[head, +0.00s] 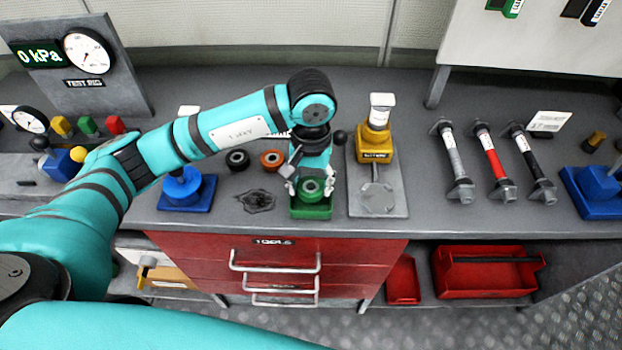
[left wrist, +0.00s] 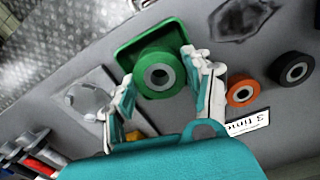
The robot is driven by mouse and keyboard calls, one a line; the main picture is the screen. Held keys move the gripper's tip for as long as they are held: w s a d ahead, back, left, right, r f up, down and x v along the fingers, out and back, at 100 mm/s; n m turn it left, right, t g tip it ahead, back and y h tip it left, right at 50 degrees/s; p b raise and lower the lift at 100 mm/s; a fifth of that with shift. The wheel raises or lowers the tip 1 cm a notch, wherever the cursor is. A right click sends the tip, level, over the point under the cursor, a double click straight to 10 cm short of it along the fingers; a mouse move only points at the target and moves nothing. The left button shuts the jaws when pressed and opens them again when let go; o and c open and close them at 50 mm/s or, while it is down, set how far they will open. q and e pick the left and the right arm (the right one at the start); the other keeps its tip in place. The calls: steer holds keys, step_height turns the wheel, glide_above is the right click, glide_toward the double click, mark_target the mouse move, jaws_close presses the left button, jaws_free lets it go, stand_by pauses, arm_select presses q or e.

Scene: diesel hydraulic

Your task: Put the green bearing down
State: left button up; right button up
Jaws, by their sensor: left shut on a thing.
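The green bearing (head: 311,187) is a thick ring with a grey metal centre. It also shows in the left wrist view (left wrist: 160,74). My left gripper (head: 311,184) points down and is shut on the bearing, with one finger on each side of it in the left wrist view (left wrist: 163,88). A shallow green tray (head: 311,211) lies below the bearing at the bench's front edge; its rim also shows in the left wrist view (left wrist: 126,55). I cannot tell whether the bearing touches the tray's floor. My right gripper is not in view.
A black bearing (head: 237,160) and an orange bearing (head: 271,160) lie behind and left of the tray. A dark stain (head: 257,200) is left of it. A grey plate (head: 378,199) with a yellow device (head: 375,142) stands close on the right. A blue fixture (head: 187,191) is farther left.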

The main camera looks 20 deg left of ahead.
arm_select(q)
steer(key=shift+f, duration=0.75)
steer(key=shift+f+b, duration=0.25)
steer(key=shift+b, duration=0.4)
steer(key=shift+s+f+b, duration=0.15)
steer(key=shift+f+b, duration=0.05)
steer(key=shift+b, duration=0.15)
steer(key=o, duration=1)
steer(key=shift+s, duration=0.1)
steer(key=o, duration=0.3)
steer(key=shift+f, duration=0.15)
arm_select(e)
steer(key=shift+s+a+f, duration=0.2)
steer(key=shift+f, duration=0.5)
